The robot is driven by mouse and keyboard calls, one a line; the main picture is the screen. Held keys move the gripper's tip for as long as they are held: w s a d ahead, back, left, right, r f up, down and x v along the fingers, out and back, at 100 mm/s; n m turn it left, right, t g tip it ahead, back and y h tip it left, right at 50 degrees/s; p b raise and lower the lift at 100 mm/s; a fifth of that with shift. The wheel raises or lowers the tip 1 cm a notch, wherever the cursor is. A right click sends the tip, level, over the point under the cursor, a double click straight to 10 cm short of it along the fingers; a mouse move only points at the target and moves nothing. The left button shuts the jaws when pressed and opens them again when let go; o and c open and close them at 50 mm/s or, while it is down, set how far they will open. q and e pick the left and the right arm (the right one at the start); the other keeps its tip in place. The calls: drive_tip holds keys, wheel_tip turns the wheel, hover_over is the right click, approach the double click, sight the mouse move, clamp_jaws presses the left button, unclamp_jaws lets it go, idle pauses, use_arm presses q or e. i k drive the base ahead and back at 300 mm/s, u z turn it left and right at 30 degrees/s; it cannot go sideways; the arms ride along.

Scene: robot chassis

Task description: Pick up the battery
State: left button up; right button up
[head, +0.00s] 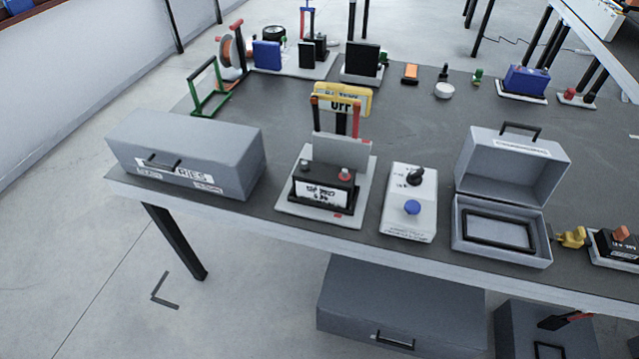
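The likely battery is a black box (322,187) with a white label and a red terminal on top, near the front edge of the table. It stands upright on a white base plate (290,208), in front of a grey upright panel (341,150). Another black block with an orange part (617,240) sits at the right edge, partly cut off; I cannot tell whether it is a battery too. Neither of my grippers shows in the head view.
A closed grey case (190,150) stands to the left on the dark table (420,120). A white switch box (408,203) with a blue button and an open grey case (505,200) stand to the right. Several small devices line the back. Grey cases (395,300) sit below the table.

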sight(329, 185)
drive_tip(key=z, duration=0.2)
drive_tip(key=k, duration=0.4)
drive_tip(key=u, duration=1)
drive_tip(key=i, duration=0.65)
drive_tip(key=z, duration=0.75)
